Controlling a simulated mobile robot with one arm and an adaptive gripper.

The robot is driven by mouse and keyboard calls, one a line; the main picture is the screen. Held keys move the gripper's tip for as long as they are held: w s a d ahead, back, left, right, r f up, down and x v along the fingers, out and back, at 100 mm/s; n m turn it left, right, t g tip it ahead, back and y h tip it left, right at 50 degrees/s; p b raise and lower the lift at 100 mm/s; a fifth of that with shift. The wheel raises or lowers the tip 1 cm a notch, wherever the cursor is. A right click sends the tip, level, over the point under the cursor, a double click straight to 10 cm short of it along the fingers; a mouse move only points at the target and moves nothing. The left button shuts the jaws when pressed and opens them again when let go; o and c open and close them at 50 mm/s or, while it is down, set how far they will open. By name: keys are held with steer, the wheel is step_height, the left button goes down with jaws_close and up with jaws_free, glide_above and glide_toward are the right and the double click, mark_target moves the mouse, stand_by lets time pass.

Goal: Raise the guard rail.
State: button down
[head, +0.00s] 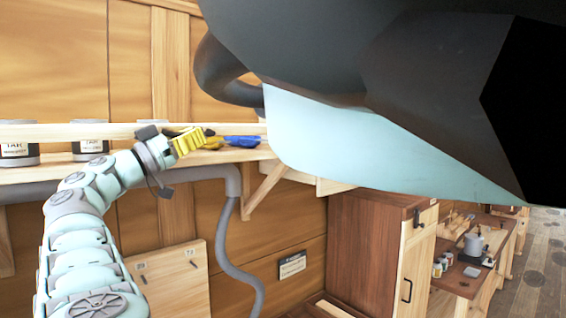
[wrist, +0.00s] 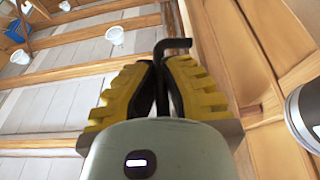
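A pale wooden rail (head: 60,131), which I take to be the guard rail, runs level along the front of the wall shelf (head: 40,172), in front of the tar cans. Its right end reaches close to the pale blue hull. My gripper (head: 200,141), with yellow ribbed fingers, is at the height of this rail, above the shelf; I cannot tell whether it touches the rail. In the wrist view the fingers (wrist: 161,75) are close together on a black bent rod (wrist: 161,60). The rod stands up between the pads and bends right at its top.
The dark and pale blue hull (head: 370,140) hangs close on the right. Tar cans (head: 90,145) stand on the shelf. A blue object (head: 241,141) lies near the gripper. A grey pipe (head: 232,230) runs below. A wooden cabinet (head: 370,245) stands at lower right.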

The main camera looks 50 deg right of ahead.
steer(key=n+p, duration=0.1)
steer(key=r+n+t, duration=0.1)
steer(key=p, duration=0.1)
steer(key=shift+w+d+r+n+p, duration=0.3)
steer(key=shift+w+r+n, duration=0.05)
steer(key=shift+n, duration=0.05)
steer(key=shift+w+f+t, duration=0.1)
steer(key=shift+w+t, duration=0.05)
steer(key=shift+t, duration=0.25)
steer(key=c, duration=1.1)
jaws_free()
steer(key=shift+w+n, duration=0.1)
steer(key=shift+n, duration=0.2)
steer(key=shift+o, duration=0.4)
steer(key=shift+w+f, duration=0.1)
steer(key=v, duration=1.2)
